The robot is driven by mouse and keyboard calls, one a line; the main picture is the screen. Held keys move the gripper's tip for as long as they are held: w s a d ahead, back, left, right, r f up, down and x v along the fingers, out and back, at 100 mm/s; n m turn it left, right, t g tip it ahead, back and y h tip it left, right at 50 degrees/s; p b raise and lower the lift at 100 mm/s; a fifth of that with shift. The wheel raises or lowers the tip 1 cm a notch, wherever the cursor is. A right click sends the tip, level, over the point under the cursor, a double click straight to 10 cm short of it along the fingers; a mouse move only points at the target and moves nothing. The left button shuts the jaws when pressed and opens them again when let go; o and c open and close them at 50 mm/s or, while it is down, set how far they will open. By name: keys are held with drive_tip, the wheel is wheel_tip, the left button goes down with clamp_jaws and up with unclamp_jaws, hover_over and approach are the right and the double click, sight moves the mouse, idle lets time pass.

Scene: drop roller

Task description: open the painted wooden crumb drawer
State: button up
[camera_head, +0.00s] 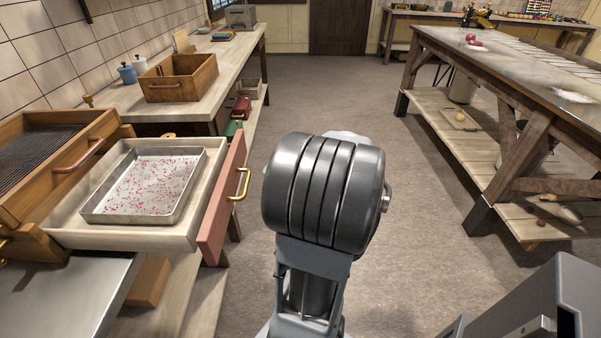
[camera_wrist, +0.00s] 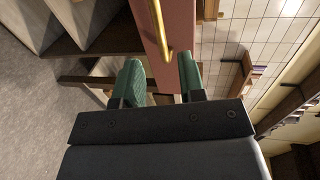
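The painted wooden crumb drawer stands pulled out on the left in the head view, with a pinkish-red front (camera_head: 222,202) and pale wooden sides. A metal tray (camera_head: 191,200) with red and pale crumbs lies in it. Its brass handle (camera_head: 244,184) is clear of any finger in the head view. The wrist view shows the red front (camera_wrist: 178,22) and the brass handle (camera_wrist: 157,28) ahead of my gripper (camera_wrist: 161,78). The green fingers are apart, with nothing visibly gripped between them. In the head view my arm hides most of the gripper.
A wooden box with a mesh and red handle (camera_head: 84,154) sits left, above the drawer. A wooden crate (camera_head: 180,90) stands on the left bench. A long workbench (camera_head: 500,52) stands at right. The floor (camera_head: 335,85) between the benches is clear.

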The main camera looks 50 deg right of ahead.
drive_tip(key=v, duration=0.7)
idle(0.6)
